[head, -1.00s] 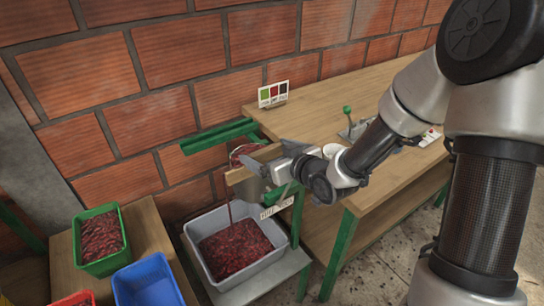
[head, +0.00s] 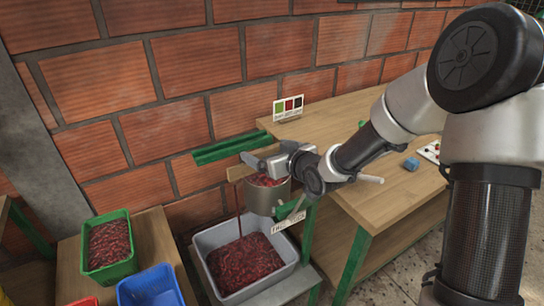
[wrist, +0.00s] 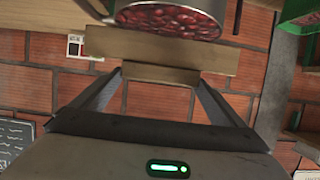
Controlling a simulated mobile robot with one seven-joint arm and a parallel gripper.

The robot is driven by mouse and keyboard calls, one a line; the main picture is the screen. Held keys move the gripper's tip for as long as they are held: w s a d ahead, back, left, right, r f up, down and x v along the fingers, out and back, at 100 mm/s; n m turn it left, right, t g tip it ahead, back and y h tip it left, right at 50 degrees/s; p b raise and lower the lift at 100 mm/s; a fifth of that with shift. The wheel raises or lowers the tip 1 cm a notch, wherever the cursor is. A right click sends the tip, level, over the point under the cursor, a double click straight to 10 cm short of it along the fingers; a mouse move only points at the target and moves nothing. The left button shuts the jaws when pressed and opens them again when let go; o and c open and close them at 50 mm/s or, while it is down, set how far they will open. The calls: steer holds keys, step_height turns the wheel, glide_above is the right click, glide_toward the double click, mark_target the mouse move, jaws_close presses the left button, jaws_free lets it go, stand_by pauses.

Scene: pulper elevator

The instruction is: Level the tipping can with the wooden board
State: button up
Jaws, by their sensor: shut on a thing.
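The metal can (head: 268,201), full of red cherries, hangs over the grey tub. A thin red stream falls from its left side into the tub. Its rim and contents show at the top of the wrist view (wrist: 170,35). The wooden board (head: 237,173) is at the can's rear left; the wrist view shows a long plank (wrist: 162,50) across the can's lower edge and a shorter wooden part (wrist: 160,76) between my fingers. My gripper (head: 268,163) is shut on the board, just behind the can. I cannot tell whether board and can touch.
The grey tub (head: 208,268) holds red cherries below the can. Green (head: 109,265) and blue (head: 150,287) crates stand at the lower left. The wooden table (head: 340,112) carries a colour card (head: 288,107) and a blue block (head: 411,163). The brick wall is close behind.

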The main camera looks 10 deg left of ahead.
steer(key=shift+w+a+b, duration=1.05)
steer(key=shift+w+a, duration=1.3)
steer(key=shift+w, duration=0.75)
steer(key=shift+r+p, duration=1.9)
steer(key=shift+r, duration=0.95)
steer(key=shift+w, duration=0.1)
